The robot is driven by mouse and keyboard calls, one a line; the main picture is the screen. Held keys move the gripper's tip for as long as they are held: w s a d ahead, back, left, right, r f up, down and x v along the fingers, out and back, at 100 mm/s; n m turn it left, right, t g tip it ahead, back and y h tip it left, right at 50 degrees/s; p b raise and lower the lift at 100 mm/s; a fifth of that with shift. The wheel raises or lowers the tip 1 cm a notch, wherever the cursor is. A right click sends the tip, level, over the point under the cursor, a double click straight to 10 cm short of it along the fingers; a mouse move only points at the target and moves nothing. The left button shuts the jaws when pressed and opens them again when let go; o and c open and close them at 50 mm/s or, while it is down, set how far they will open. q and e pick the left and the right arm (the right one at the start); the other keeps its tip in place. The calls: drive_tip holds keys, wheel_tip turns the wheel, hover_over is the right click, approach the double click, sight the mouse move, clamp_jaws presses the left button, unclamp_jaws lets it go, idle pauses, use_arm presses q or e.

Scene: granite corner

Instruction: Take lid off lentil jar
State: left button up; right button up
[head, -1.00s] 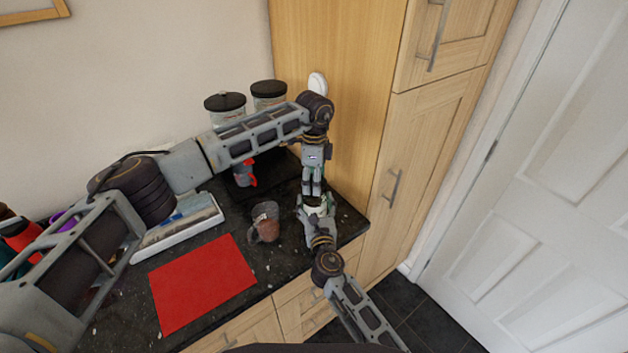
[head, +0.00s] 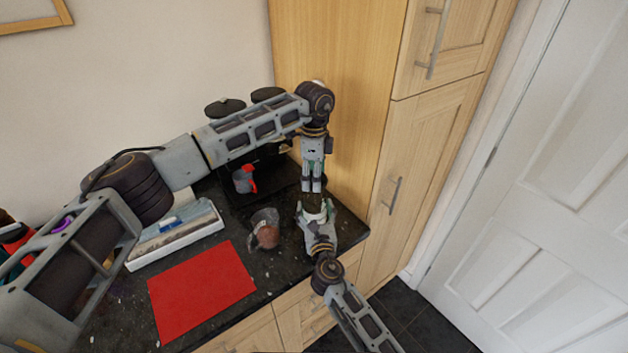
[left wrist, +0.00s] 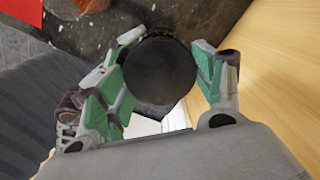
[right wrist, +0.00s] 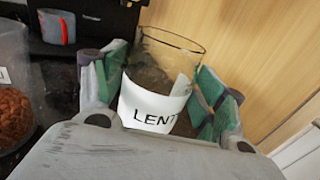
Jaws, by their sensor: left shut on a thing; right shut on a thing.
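The lentil jar (right wrist: 160,85) is clear glass with a white label reading "LENT". Its rim is bare in the right wrist view. My right gripper (head: 317,213) is shut around the jar's sides, near the counter's front right corner; the jar (head: 320,217) shows small and partly covered there. My left gripper (head: 312,188) points down just above and behind the jar. It is shut on a round black lid (left wrist: 160,70), seen from above in the left wrist view. In the head view the fingers mostly hide the lid. A gap separates the two grippers.
A second jar with brown contents (head: 267,236) stands left of the lentil jar. A red mat (head: 200,288), a grey and red mug (head: 243,178) and a white-edged box (head: 180,238) are on the counter. Black-lidded jars (head: 225,107) stand behind. A wooden cabinet (head: 335,110) is close on the right.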

drive_tip(key=o, duration=2.1)
drive_tip(key=shift+s, duration=0.1)
drive_tip(key=shift+s+d, duration=0.25)
drive_tip(key=shift+s, duration=1.7)
drive_tip(key=shift+s+d, duration=0.3)
drive_tip(key=shift+s, duration=1.65)
drive_tip(key=shift+s+d, duration=0.25)
drive_tip(key=shift+s, duration=1.7)
